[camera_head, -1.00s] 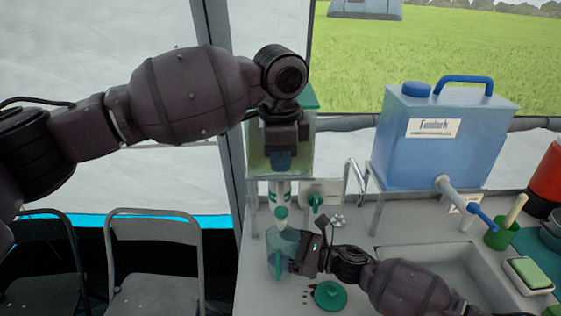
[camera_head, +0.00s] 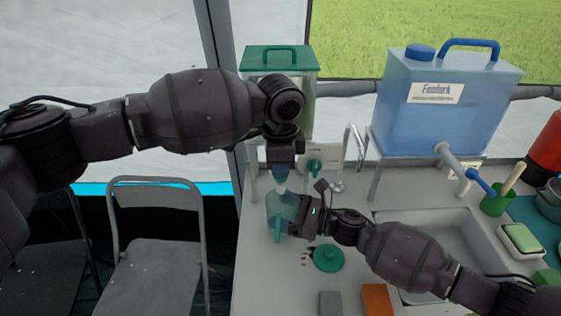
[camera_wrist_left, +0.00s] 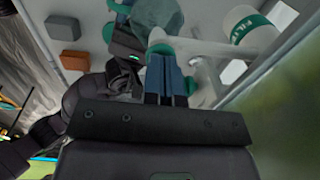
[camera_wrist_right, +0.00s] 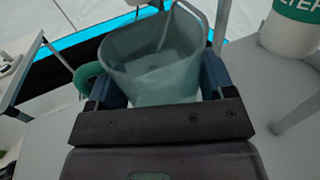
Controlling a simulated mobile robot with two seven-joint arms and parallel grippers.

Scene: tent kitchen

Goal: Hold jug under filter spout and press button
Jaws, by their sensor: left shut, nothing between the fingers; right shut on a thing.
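A translucent teal jug (camera_head: 283,215) with a green handle (camera_wrist_right: 88,80) is held above the counter. My right gripper (camera_head: 297,216) is shut on it; the jug's open top shows in the right wrist view (camera_wrist_right: 155,62). My left gripper (camera_head: 281,176) is shut and empty, pointing down just above the jug. In the left wrist view its fingertips (camera_wrist_left: 163,58) are beside a green round piece at the end of a white pipe (camera_wrist_left: 205,48); contact is unclear. The white filter cylinder (camera_wrist_left: 252,25) is beyond, and my left gripper mostly hides the spout area in the head view.
A green-lidded tank (camera_head: 285,62) stands behind my left arm. A blue water container (camera_head: 440,125) with a tap stands right, above the sink (camera_head: 440,235). A green lid (camera_head: 328,258), a grey block (camera_head: 330,302) and an orange block (camera_head: 377,299) lie on the counter.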

